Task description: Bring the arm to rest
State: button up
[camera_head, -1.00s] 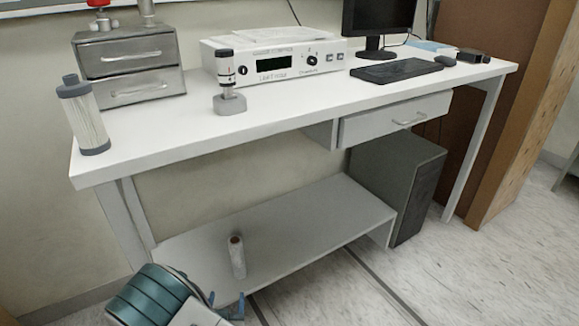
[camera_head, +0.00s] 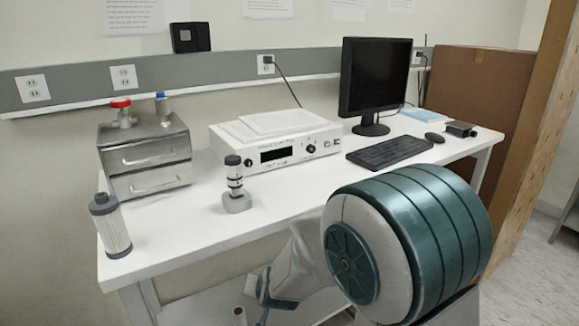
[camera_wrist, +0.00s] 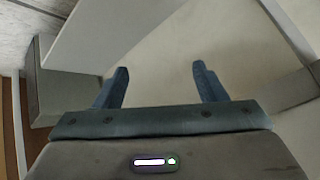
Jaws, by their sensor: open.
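My gripper (camera_head: 263,297) is low in front of the white desk (camera_head: 175,237), below the level of its top, with my teal and white arm joint large in front of the desk's right half. In the wrist view my gripper (camera_wrist: 160,72) shows two blue fingers spread wide apart with nothing between them. Beyond the fingers is a plain pale surface. Part of the desk front is hidden behind my arm.
On the desk stand a cartridge filter (camera_head: 112,228), a metal drawer box (camera_head: 150,160), a small gauge on a base (camera_head: 236,192), a white control unit (camera_head: 270,150), a monitor (camera_head: 376,80) and a keyboard (camera_head: 390,152).

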jog(key=s+d+r+n+g+h+p, duration=0.1)
jog(key=s+d+r+g+p, duration=0.3)
jog(key=s+d+r+p, duration=0.7)
jog(key=s+d+r, duration=0.4)
jog(key=d+r, duration=0.1)
jog(key=r, duration=0.1)
jog(key=s+d+r+h, duration=0.1)
jog(key=s+d+r, duration=0.3)
jog(key=r, duration=0.3)
jog(key=shift+s+d+r+g+h+p, duration=0.15)
jog(key=shift+s+d+g+h+p, duration=0.15)
jog(key=shift+d+g, duration=0.1)
